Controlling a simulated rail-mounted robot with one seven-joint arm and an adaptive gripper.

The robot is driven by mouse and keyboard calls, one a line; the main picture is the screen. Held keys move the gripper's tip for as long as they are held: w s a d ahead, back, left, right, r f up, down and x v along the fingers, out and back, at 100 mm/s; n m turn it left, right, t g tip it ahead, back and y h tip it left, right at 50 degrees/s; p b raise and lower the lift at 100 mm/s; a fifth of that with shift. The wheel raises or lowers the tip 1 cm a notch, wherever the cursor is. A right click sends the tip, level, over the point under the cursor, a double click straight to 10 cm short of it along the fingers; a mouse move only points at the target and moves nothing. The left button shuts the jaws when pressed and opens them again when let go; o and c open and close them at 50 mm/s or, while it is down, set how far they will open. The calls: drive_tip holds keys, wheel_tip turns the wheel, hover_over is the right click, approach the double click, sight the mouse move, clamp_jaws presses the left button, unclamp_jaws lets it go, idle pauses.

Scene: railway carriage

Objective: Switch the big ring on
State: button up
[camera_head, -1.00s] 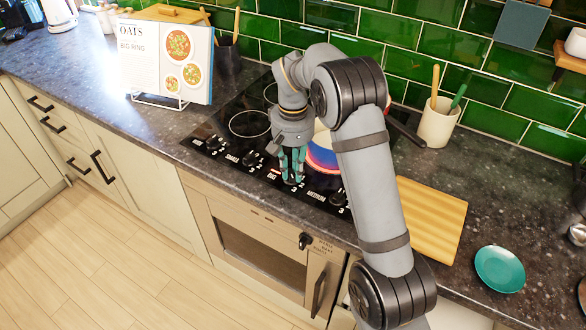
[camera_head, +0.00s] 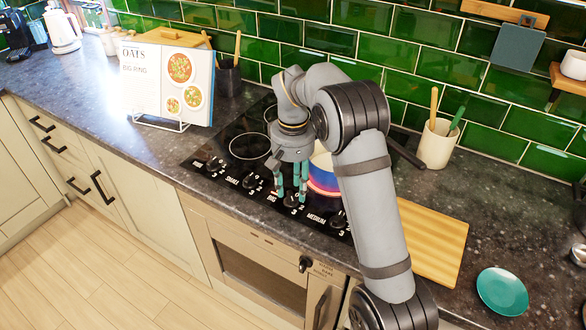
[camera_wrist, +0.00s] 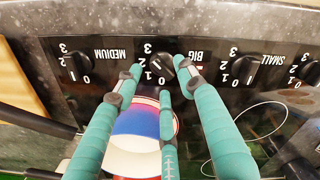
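The knob labelled BIG (camera_wrist: 161,68) sits on the black hob front, between the knobs labelled MEDIUM (camera_wrist: 75,68) and SMALL (camera_wrist: 240,70). Its pale pointer line looks slanted, but I cannot read its exact setting. My gripper (camera_head: 291,196) is over the BIG knob, teal fingers pointing down. In the wrist view the fingertips stand apart around the knob, with gaps beside it. The gripper looks open and empty. A pale pot with red and blue bands (camera_head: 323,177) stands on the hob (camera_head: 222,170), partly hidden by my arm.
A recipe stand (camera_head: 145,85) reads OATS and BIG RING. A wooden board (camera_head: 432,240) lies right of the hob, with a teal plate (camera_head: 502,291) beyond it. A utensil pot (camera_head: 436,148) stands by the green tiles. The oven (camera_head: 260,275) is below.

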sight(293, 195)
wheel_tip(293, 195, up, 10)
idle(0.3)
drive_tip(key=shift+f, duration=0.25)
wheel_tip(293, 195, down, 11)
drive_tip(key=shift+s+r, duration=0.1)
drive_tip(key=shift+r, duration=0.05)
drive_tip(key=shift+f, duration=0.55)
